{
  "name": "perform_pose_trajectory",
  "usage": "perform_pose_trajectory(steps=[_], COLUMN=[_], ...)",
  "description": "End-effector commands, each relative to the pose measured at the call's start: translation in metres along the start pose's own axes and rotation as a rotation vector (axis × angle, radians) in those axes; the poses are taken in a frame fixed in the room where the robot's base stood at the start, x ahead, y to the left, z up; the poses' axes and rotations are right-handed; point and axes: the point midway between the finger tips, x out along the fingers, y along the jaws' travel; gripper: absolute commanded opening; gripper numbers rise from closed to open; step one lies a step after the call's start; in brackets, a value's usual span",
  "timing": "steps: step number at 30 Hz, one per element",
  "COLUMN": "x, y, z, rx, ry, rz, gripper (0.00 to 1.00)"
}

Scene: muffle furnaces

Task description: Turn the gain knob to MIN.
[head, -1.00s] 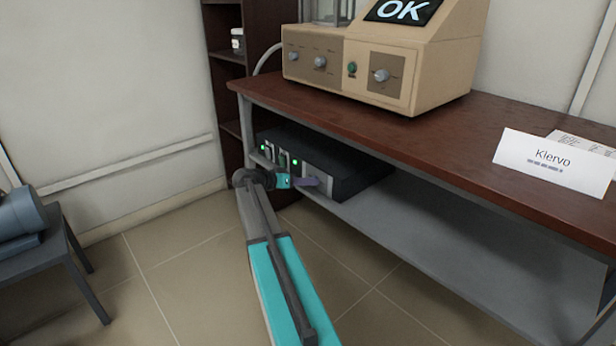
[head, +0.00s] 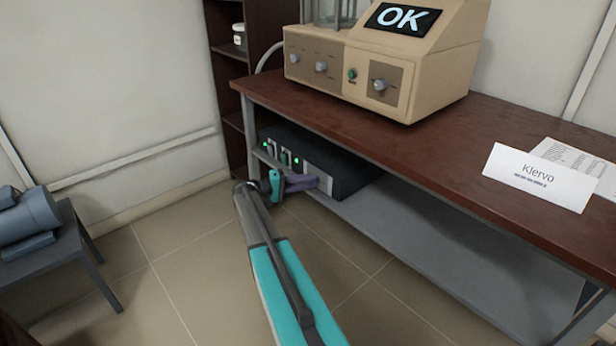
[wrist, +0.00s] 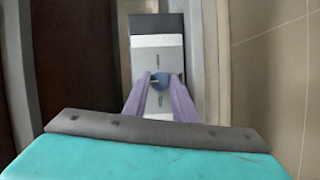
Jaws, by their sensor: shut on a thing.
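A blue-grey knob (wrist: 160,81) sits on a pale front panel (wrist: 157,52) of a dark box, seen in the wrist view. Its markings are too small to read, and I cannot tell its pointer setting. My gripper (wrist: 160,84) has its two purple fingers shut on this knob, one at each side. In the head view my gripper (head: 316,183) reaches the right part of the front of the dark box (head: 345,167); there the fingers hide the knob.
The box stands on a grey lower shelf (head: 430,240) under a brown tabletop (head: 430,150). Green lights (head: 295,160) show on its front. A beige device (head: 440,70) with knobs and an OK screen stands above. A Klervo card (head: 540,178) lies right. Open floor is left.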

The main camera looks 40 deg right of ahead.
Motion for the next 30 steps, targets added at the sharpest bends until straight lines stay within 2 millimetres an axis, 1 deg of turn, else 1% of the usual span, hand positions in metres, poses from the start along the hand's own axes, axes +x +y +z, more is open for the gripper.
perform_pose_trajectory(steps=[1,30], x=[-0.0008,0.0016], y=[0.0022,-0.0050], z=[-0.0019,0.0036], rx=[-0.042,-0.894], ry=[0.000,0.000], rz=[0.017,0.369], gripper=[0.02,0.02])
